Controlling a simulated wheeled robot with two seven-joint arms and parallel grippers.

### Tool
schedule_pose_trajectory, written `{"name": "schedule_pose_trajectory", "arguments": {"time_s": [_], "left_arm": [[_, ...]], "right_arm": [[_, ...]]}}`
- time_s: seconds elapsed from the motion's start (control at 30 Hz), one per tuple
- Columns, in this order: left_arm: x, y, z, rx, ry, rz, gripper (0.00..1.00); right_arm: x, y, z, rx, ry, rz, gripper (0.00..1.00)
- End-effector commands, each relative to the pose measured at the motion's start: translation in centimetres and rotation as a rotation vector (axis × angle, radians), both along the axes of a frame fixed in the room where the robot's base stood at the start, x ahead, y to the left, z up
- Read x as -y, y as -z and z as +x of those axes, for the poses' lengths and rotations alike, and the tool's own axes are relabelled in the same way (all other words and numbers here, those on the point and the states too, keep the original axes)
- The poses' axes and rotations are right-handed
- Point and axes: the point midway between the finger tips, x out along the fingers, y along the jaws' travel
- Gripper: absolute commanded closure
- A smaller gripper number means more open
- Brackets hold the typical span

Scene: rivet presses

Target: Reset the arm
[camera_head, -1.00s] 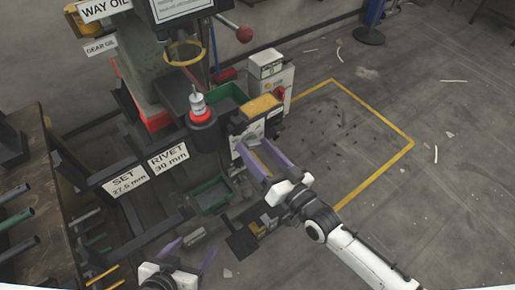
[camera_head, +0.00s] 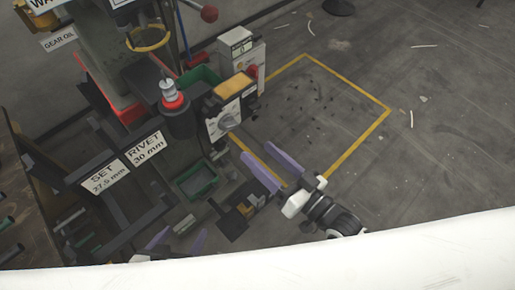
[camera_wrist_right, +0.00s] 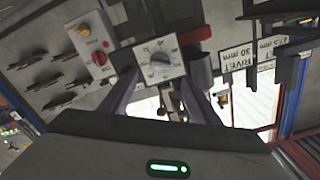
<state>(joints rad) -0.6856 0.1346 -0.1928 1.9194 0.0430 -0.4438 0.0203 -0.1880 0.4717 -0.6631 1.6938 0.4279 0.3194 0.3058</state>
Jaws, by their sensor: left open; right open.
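My right gripper (camera_head: 257,151) has two purple fingers spread apart, with nothing between them. It hangs over the floor, right of the press's dial box (camera_head: 224,120). In the right wrist view the open fingers of the right gripper (camera_wrist_right: 158,78) stand either side of the dial box (camera_wrist_right: 160,62), which lies beyond them. My left gripper (camera_head: 182,236) shows only its purple finger ends at the lower left, apart and empty. The rest of it is hidden behind a white shape along the bottom.
The rivet press carries a red-and-white bottle (camera_head: 169,92) and a green bin (camera_head: 197,180). A white control box with a red knob (camera_head: 253,70) stands behind. Dark rails bear SET and RIVET signs (camera_head: 146,147). Floor inside the yellow outline (camera_head: 357,143) is clear apart from specks.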

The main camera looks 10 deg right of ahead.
Motion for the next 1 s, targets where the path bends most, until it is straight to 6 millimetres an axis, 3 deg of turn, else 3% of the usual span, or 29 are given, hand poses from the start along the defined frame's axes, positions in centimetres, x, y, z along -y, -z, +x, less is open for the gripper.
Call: {"name": "schedule_pose_trajectory", "arguments": {"time_s": [0.47,0.57,0.67,0.73,0.9,1.0], "left_arm": [[0.0,0.1,-0.1,-0.002,0.000,0.000,0.30],[0.0,0.1,-0.1,-0.003,0.000,0.001,0.30],[0.0,0.1,-0.1,-0.003,0.000,0.001,0.30],[0.0,0.1,-0.1,-0.003,0.000,0.001,0.30],[0.0,0.1,-0.1,-0.003,0.000,0.001,0.30],[0.0,0.1,-0.1,-0.003,0.001,0.000,0.30]], "right_arm": [[0.0,0.0,0.0,-0.001,0.000,-0.001,0.44],[-0.1,0.8,-0.5,-0.025,0.012,-0.029,0.44],[0.4,3.2,-1.9,-0.100,0.050,-0.130,0.44],[1.7,5.9,-3.5,-0.185,0.087,-0.242,0.44],[7.0,11.9,-8.8,-0.409,0.159,-0.510,0.44],[9.3,13.8,-11.2,-0.496,0.175,-0.601,0.44]]}}
